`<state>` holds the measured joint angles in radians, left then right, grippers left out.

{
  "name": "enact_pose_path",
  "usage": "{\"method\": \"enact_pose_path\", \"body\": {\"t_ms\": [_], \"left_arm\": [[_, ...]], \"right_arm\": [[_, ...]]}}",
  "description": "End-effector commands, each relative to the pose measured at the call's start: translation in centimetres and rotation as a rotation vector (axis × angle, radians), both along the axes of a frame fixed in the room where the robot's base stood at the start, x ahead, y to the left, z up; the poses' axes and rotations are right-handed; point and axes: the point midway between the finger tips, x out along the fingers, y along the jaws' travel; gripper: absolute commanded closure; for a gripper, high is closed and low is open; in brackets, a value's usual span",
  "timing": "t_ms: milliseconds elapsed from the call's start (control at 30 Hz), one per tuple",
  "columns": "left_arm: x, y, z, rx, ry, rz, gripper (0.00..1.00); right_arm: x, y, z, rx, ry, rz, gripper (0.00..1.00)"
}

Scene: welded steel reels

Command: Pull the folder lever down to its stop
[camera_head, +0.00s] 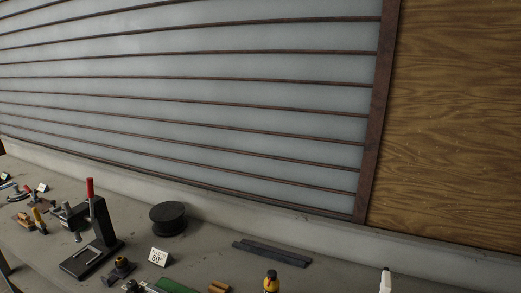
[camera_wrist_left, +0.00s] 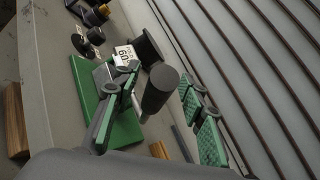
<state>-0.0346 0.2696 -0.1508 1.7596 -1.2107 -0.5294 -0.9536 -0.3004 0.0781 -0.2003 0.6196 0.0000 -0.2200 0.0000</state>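In the wrist view my left gripper (camera_wrist_left: 162,112) is open, with its green-padded fingers spread apart. A dark, round-ended grip (camera_wrist_left: 160,91) stands between the fingers, with a visible gap to the right finger; I cannot tell whether it touches the left one. It looks like the folder lever's handle, but its lower end is hidden. A green plate (camera_wrist_left: 86,72) lies on the bench beyond the left finger, and part of it shows at the bottom of the head view (camera_head: 176,286). Neither gripper shows in the head view.
A black stand with a red upright handle (camera_head: 90,188) is on the bench at left. A black reel (camera_head: 168,218), a "60°" card (camera_head: 158,257) and dark bars (camera_head: 272,253) lie to its right. A yellow bottle (camera_head: 270,284) is at the front. The wall runs behind.

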Motion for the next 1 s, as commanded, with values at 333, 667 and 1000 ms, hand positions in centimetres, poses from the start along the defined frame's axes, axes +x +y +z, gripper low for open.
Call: {"method": "enact_pose_path", "body": {"t_ms": [333,667,1000], "left_arm": [[-0.9,-0.3,0.0,0.001,0.001,-0.001,0.62],[-3.3,-1.2,-0.1,0.001,0.001,-0.001,0.62],[-5.8,-2.1,-0.2,0.000,0.001,-0.001,0.62]], "right_arm": [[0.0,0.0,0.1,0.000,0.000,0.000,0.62],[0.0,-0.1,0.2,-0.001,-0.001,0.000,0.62],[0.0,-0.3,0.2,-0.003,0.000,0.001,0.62]]}}
